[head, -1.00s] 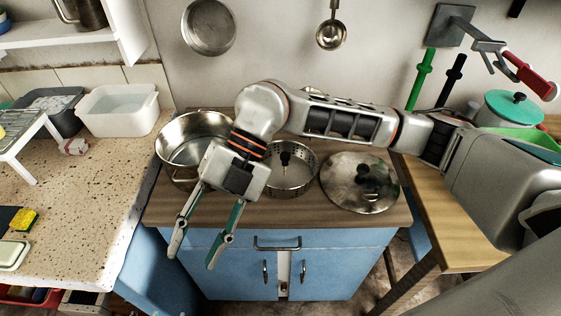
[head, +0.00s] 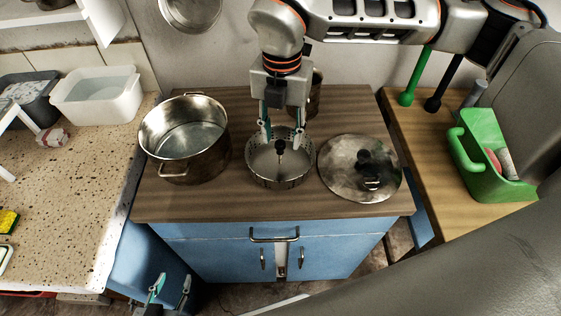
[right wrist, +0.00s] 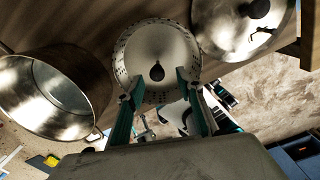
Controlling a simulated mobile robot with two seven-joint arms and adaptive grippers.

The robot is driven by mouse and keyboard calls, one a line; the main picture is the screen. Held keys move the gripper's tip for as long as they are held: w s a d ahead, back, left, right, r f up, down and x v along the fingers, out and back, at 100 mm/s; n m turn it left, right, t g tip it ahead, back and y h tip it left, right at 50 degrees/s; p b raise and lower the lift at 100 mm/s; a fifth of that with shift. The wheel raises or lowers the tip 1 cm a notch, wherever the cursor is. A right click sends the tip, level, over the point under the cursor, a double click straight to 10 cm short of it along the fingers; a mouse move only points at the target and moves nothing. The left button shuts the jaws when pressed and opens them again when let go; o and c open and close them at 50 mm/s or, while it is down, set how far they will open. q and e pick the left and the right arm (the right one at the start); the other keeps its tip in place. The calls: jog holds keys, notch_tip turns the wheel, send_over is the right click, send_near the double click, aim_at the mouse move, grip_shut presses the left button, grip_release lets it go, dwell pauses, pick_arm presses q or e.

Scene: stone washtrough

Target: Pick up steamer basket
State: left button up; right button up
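The steamer basket (head: 280,171), a round perforated metal bowl with a dark-tipped central post, stands on the wooden cabinet top between a pot and a lid. It also shows in the right wrist view (right wrist: 170,45). My right gripper (head: 282,134) is open, pointing down over the back part of the basket. In the right wrist view its fingers (right wrist: 160,90) are spread either side of the central post, with nothing between them clearly gripped. My left gripper (head: 171,287) is low at the bottom edge, in front of the cabinet, open and empty.
A large open metal pot (head: 184,140) stands left of the basket, and a round metal lid (head: 345,180) lies right. A metal canister, partly hidden, stands behind my right gripper. A green caddy (head: 480,165) sits on the right table. The wooden strip in front is clear.

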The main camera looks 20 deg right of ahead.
aim_at(280, 142)
jog(key=f, duration=0.4)
jog(key=shift+w+a, duration=0.1)
jog(key=shift+w, duration=0.1)
grip_shut()
jog(key=shift+r, duration=0.1)
